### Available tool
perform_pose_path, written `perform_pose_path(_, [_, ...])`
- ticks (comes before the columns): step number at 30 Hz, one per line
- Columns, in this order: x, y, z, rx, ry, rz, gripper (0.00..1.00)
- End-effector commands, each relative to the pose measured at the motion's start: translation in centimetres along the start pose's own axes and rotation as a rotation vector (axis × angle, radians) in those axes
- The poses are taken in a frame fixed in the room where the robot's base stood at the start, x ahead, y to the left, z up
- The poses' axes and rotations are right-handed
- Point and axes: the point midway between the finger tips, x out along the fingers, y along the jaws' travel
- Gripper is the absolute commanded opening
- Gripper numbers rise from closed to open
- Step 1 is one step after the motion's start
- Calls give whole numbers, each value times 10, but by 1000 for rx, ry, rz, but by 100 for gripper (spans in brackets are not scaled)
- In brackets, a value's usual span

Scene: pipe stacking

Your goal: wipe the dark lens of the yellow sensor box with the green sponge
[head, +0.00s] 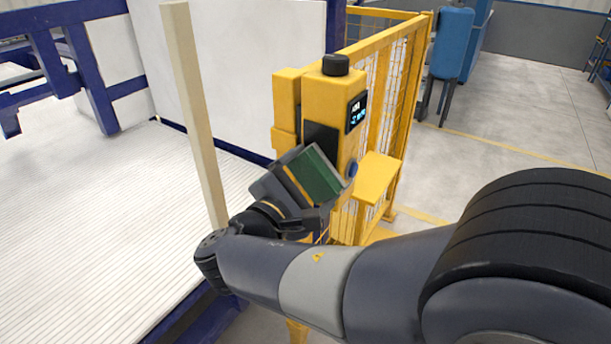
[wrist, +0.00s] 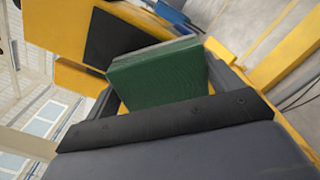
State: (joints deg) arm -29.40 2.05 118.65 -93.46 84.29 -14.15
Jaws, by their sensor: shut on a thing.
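The yellow sensor box (head: 320,98) stands upright in the middle of the head view, with a black knob on top and a small lit display on its right side. Its dark lens (head: 318,137) is a black panel on the front, partly covered from below by my gripper and the sponge. My gripper (head: 305,180) is shut on the green sponge (head: 318,172) just below and in front of the lens. In the wrist view the sponge (wrist: 160,78) sits between the fingers, with the dark lens (wrist: 112,40) beyond it to the upper left. I cannot tell whether sponge and lens touch.
A pale upright post (head: 190,105) stands left of the box. A yellow mesh fence (head: 385,85) runs behind it, and a yellow ledge (head: 376,178) juts out at its right. A white ribbed surface (head: 90,220) with blue framing lies left. Open floor is at right.

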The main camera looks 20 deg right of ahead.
Motion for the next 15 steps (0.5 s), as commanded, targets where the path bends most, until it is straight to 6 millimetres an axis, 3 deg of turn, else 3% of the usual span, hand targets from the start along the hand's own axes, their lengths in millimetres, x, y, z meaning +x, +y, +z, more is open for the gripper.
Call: perform_pose_path(15, [4,26,-26,-1,0,0,68])
